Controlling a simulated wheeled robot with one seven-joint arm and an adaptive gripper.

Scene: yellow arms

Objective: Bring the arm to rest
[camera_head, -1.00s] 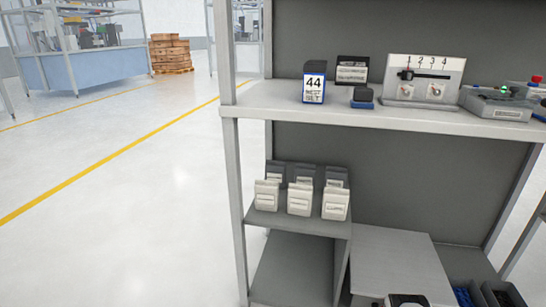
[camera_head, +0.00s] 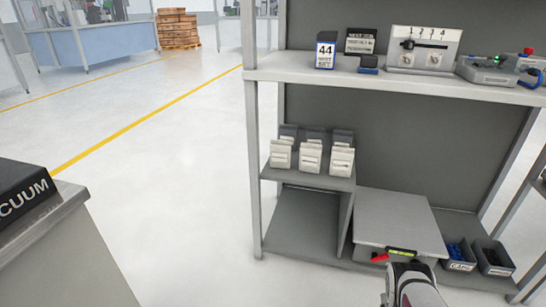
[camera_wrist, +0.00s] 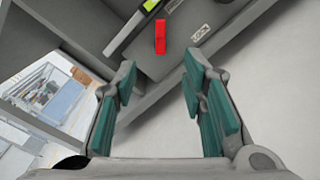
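In the head view, part of my arm shows at the bottom, in front of the shelf unit's low grey box (camera_head: 398,222). A red tab (camera_wrist: 160,37) and a yellow-green strip (camera_wrist: 150,4) lie beyond the fingertips on the grey body, apart from them. The red tab (camera_head: 380,257) and strip (camera_head: 402,251) also show just above my arm in the head view.
Dark bins (camera_head: 493,257) sit at lower right. Open floor (camera_head: 165,185) lies between.

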